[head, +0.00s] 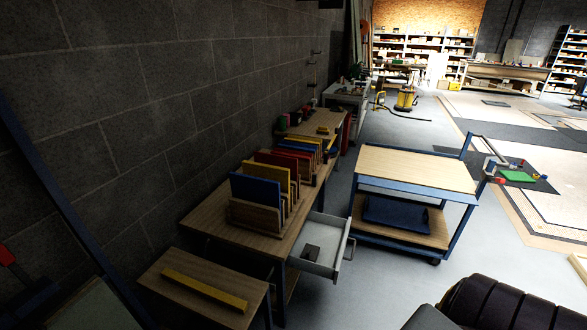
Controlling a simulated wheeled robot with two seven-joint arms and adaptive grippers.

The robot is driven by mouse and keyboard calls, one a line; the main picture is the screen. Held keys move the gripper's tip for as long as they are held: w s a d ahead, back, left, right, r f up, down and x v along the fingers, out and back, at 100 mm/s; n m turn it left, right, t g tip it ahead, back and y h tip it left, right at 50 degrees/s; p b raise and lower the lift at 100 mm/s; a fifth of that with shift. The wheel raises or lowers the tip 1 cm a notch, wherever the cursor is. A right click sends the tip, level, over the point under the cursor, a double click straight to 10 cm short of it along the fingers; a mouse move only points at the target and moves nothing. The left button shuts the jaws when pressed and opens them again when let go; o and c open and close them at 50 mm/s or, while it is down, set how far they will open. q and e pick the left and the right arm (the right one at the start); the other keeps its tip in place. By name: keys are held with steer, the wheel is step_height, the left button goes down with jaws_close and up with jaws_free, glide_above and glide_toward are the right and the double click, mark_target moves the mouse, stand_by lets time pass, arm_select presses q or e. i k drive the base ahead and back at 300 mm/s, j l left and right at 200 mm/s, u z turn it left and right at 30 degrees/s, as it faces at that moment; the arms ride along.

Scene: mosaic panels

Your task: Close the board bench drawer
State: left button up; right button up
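The board bench (208,216) stands along the grey block wall, with a wood top and colored boards in a wooden rack on it. Its light grey drawer (327,237) is open, pulled out to the right over the floor. A bar handle (348,249) is on the drawer's front. A small dark item (311,253) lies inside the drawer. Neither of my grippers shows in the head view, so neither is seen near the drawer.
A blue cart (417,168) with wood shelves stands just beyond the drawer, with a dark blue bin (395,213) on its lower shelf. A low wooden table (180,265) with a yellow bar (205,291) is nearer. Grey floor (375,290) right of the drawer is clear.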

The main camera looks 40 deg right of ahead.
mark_target(330, 234)
steer(key=k+l+z, duration=0.15)
steer(key=z, duration=0.3)
steer(key=k+l+z, duration=0.1)
steer(key=l+z, duration=0.15)
steer(key=z, duration=0.25)
steer(key=l+z, duration=0.3)
steer(key=z, duration=0.15)
steer(key=k, duration=0.05)
